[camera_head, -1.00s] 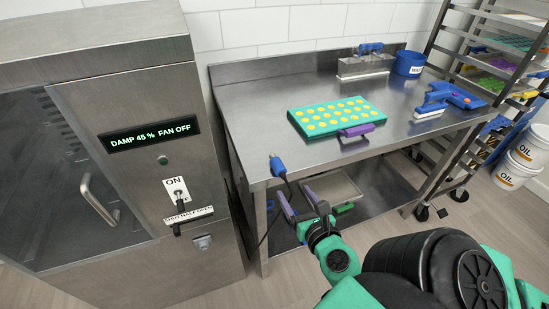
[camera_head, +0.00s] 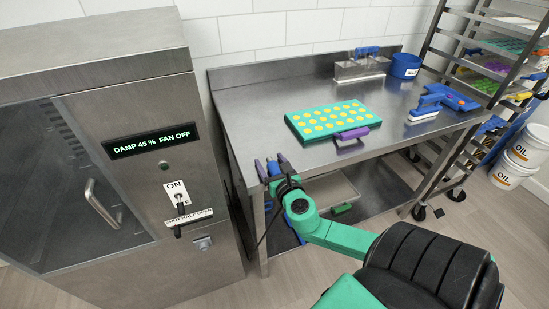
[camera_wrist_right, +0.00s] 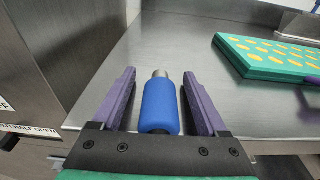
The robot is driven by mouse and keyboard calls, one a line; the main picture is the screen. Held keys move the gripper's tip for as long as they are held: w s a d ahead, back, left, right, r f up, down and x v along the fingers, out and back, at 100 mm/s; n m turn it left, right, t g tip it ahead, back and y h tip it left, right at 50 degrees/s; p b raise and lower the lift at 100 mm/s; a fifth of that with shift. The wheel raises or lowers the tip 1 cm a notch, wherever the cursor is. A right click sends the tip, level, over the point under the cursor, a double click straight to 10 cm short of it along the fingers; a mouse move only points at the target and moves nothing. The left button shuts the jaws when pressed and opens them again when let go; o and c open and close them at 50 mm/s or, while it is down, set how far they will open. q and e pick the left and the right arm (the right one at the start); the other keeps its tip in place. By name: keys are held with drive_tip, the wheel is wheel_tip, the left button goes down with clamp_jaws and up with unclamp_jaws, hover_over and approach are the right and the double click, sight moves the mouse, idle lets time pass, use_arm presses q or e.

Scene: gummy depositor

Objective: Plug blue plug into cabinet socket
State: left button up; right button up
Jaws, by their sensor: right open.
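The blue plug (camera_wrist_right: 160,107) has a metal tip and stands between the two purple fingers of my right gripper (camera_wrist_right: 160,95) in the right wrist view. A gap shows on each side, so the fingers are apart from it. In the head view the plug (camera_head: 273,167) shows between the fingertips of my right gripper (camera_head: 270,163), at the table's left front corner. A dark cable hangs below it. The steel cabinet (camera_head: 120,235) stands at the left, with a small grey socket (camera_head: 203,243) low on its front panel. My left gripper is not in view.
The steel table (camera_head: 250,110) carries a teal tray (camera_head: 297,132) of yellow gummies, a blue-handled tool (camera_head: 428,103) and a blue tub (camera_head: 405,65). A switch (camera_head: 180,197) sits above the socket. A rack (camera_head: 440,45) and oil buckets (camera_head: 522,155) stand at the right.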

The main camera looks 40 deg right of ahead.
sight(271, 160)
drive_tip(key=shift+s, duration=0.1)
drive_tip(key=c, duration=0.5)
clamp_jaws()
wheel_tip(271, 160, up, 20)
drive_tip(key=p, duration=0.5)
